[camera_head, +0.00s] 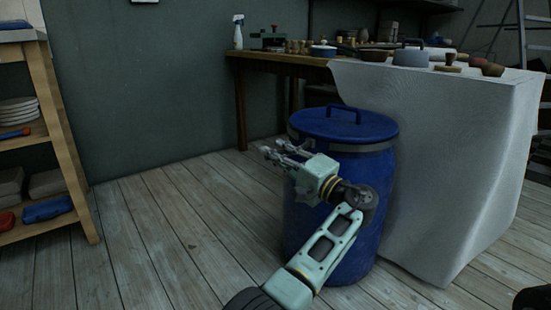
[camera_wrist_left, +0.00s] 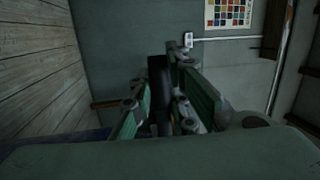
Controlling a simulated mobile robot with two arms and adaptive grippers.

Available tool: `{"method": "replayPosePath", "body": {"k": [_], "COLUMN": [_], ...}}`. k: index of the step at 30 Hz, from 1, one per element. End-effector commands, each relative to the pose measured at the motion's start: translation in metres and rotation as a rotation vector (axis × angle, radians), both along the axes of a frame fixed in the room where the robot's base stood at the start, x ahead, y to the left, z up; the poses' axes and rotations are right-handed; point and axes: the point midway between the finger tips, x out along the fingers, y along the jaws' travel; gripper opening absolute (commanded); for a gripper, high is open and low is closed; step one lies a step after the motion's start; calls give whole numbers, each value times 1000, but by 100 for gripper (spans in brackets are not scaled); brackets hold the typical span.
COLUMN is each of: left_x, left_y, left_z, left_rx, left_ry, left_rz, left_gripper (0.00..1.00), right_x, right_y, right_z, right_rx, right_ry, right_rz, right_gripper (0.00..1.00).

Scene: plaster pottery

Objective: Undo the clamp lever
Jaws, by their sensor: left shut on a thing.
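A blue barrel (camera_head: 372,235) stands on the floor, its blue lid (camera_head: 345,124) closed with a handle on top. A grey clamp band (camera_head: 375,149) runs around the rim. My left gripper (camera_head: 274,150) is at the barrel's front left, level with the band, fingers pointing left. In the left wrist view, a dark upright bar, seemingly the clamp lever (camera_wrist_left: 158,92), stands between the fingers (camera_wrist_left: 162,112), and they are shut on it. My gripper and arm hide part of the band, and the lever cannot be made out in the head view.
A cloth-covered table (camera_head: 465,150) with pots stands close against the barrel's right. A wooden workbench (camera_head: 275,62) is behind. A wooden shelf (camera_head: 75,160) stands at the left. The plank floor (camera_head: 165,215) between shelf and barrel is clear.

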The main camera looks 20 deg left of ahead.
Motion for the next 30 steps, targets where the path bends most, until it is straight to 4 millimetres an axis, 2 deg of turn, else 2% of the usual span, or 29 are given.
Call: {"method": "replayPosePath", "body": {"k": [19,20,21,26,30], "left_x": [0,0,0,0,0], "left_y": [-1,-1,-1,-1,-1], "left_z": [0,0,0,0,0], "left_rx": [-3,-3,-2,-2,-2], "left_ry": [-2,-2,-1,-1,-1], "left_rz": [28,28,28,29,29], "left_gripper": [0,18,21,35,35], "right_x": [0,0,0,0,0], "right_y": [0,0,0,0,0], "right_z": [-3,-3,-3,-3,-3], "right_rx": [0,0,0,0,0], "right_ry": [0,0,0,0,0], "right_rz": [0,0,0,0,0], "right_gripper": [40,40,40,40,40]}}
